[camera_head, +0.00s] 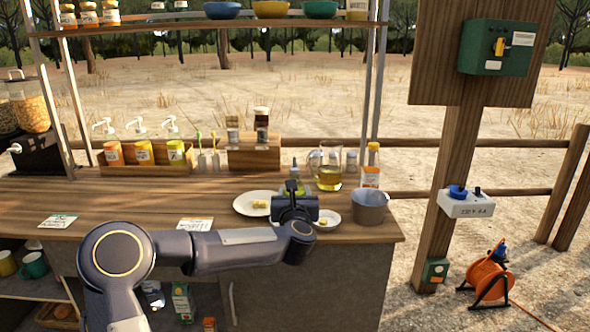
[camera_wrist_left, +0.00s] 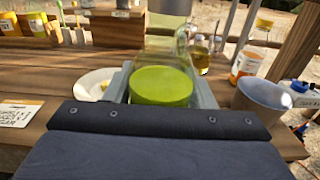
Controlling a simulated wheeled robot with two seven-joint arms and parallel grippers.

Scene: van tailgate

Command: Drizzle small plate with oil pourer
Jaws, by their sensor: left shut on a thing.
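My left gripper (camera_head: 295,203) is over the counter between two white plates. In the head view the gripper hides most of that vessel. The small plate (camera_head: 331,221) lies just right of the gripper, partly covered by it, with a bit of yellowish food on it. A larger white plate (camera_head: 245,206) with food pieces lies to the left; a white plate also shows in the left wrist view (camera_wrist_left: 88,79). My right gripper is not in view.
A grey bucket (camera_head: 370,208) stands right of the small plate. Behind are a glass jug of oil (camera_head: 328,178), an orange-labelled bottle (camera_head: 371,170) and a wooden box (camera_head: 254,157) with jars. A label card (camera_head: 195,224) lies at the front edge. The counter's left middle is clear.

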